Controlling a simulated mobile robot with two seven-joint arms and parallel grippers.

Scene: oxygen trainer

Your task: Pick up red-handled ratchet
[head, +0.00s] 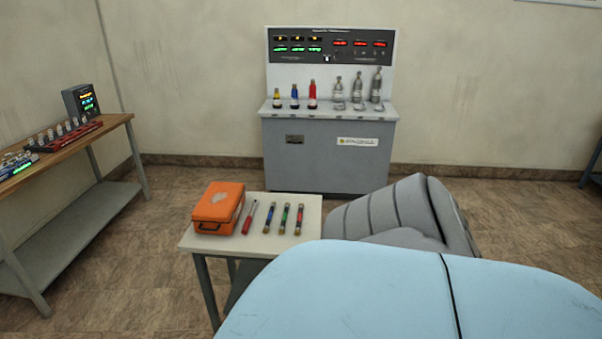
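The red-handled ratchet (249,217) lies on the small white table (312,209). Its red handle points toward me and its thin grey end points away. It lies just right of an orange case (217,208), with a small gap that is hard to judge. Several dark tools with coloured bands lie to its right: one blue (269,217), one green (284,218) and one red (299,219). Neither of my grippers shows in the head view.
A light blue padded surface (360,290) fills the lower right. A grey cushioned seat (395,215) stands right of the table. A wooden bench (75,146) with devices is at the left. A grey console (315,160) with bottles stands at the back wall. Open floor lies between.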

